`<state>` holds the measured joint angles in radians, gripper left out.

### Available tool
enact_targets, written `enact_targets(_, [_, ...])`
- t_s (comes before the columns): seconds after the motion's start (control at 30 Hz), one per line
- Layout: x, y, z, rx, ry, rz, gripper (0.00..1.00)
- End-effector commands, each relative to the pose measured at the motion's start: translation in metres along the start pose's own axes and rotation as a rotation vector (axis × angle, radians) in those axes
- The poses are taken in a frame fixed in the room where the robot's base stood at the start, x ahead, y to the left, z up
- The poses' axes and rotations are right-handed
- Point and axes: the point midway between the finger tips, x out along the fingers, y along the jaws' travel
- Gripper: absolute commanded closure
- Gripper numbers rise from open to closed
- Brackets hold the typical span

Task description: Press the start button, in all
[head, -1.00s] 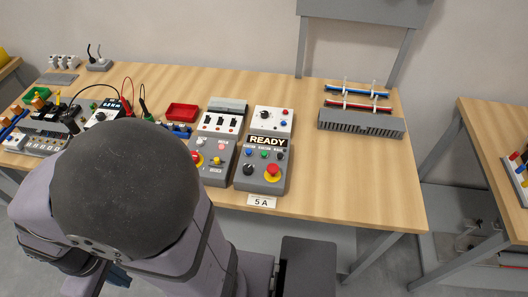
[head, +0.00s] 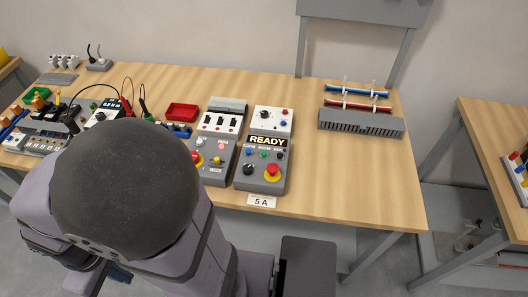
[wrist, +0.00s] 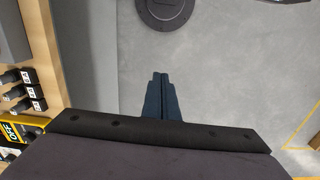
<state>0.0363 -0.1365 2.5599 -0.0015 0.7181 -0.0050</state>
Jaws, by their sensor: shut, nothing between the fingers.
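A grey control box (head: 245,179) with a display reading READY (head: 267,141) stands near the table's front edge. Its panel has a blue button (head: 249,153), a green button (head: 264,154), a dark button (head: 280,156), a black knob (head: 248,169) and a red mushroom button on yellow (head: 272,173). The small labels over the buttons are too small to read. My gripper (wrist: 160,76) is shut and empty over grey floor in the wrist view. In the head view it is mostly hidden by my arm at lower left, well apart from the box.
Left of the box stands another grey panel (head: 217,172) with a red mushroom button and switches. A red tray (head: 182,112) and wired instruments lie further left. The table's (head: 345,180) right front is clear.

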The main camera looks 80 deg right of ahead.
Motion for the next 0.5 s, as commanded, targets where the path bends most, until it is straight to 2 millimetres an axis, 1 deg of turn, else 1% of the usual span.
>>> enact_targets(0.17, [-0.002,0.026,0.003,0.119,-0.01,-0.001,1.0])
enact_targets(0.27, [-0.001,0.046,0.01,0.216,-0.027,-0.003,1.0])
enact_targets(0.5, [0.005,0.097,0.039,0.489,-0.088,-0.022,1.0])
